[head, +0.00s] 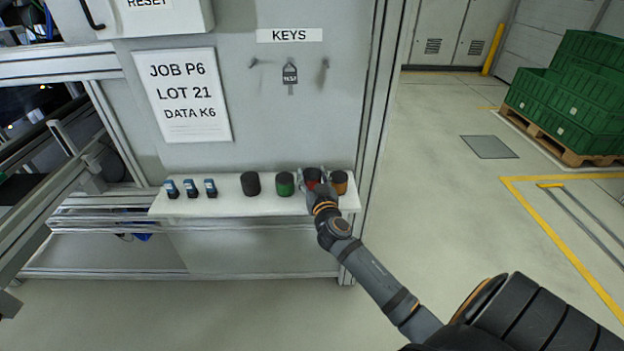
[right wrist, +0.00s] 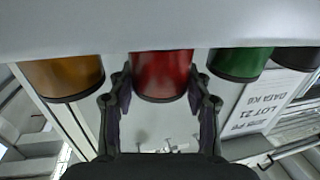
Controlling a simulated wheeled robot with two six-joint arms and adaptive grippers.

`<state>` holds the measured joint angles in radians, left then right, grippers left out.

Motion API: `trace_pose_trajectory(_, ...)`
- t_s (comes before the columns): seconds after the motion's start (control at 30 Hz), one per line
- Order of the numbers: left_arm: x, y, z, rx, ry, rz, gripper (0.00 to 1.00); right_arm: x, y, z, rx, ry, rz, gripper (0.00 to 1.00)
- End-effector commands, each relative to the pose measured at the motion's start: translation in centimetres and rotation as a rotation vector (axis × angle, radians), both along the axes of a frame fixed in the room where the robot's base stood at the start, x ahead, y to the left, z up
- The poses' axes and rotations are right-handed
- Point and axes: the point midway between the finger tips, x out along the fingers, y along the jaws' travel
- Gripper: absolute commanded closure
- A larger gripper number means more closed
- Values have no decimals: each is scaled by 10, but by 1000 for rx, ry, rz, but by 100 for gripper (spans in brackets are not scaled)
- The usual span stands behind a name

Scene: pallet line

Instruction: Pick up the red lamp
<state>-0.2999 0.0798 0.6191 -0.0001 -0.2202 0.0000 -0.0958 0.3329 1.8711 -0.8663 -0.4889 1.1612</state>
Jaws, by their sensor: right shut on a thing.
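The red lamp (right wrist: 162,75) is a short red cylinder with a dark end. It is on the white shelf (head: 240,207) in the head view, third in a row of lamps, partly covered by my right gripper (head: 318,184). In the right wrist view, the fingers of my right gripper (right wrist: 160,95) are on both sides of the red lamp and shut on it. I cannot tell whether it is lifted off the shelf. My left gripper is not in view.
A green lamp (head: 285,184) stands close left of the red one, with a black one (head: 250,184) beyond it. An orange lamp (head: 339,183) stands close right. Small blue-and-black items (head: 190,188) stand on the shelf's left part. A panel with a key (head: 290,76) rises behind.

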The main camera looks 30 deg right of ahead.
Motion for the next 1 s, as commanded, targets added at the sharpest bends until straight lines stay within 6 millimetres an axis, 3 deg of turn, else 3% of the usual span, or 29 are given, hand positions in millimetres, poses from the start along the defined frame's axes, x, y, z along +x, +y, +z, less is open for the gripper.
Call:
trace_pose_trajectory(0.3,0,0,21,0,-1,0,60,0,0,93,-4,-7,3,84)
trace_pose_trajectory(0.5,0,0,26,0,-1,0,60,0,1,142,-3,-4,3,84)
trace_pose_trajectory(0.7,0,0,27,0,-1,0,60,0,0,164,-2,-2,2,84)
trace_pose_trajectory(1.0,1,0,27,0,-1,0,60,0,0,166,-2,0,2,84)
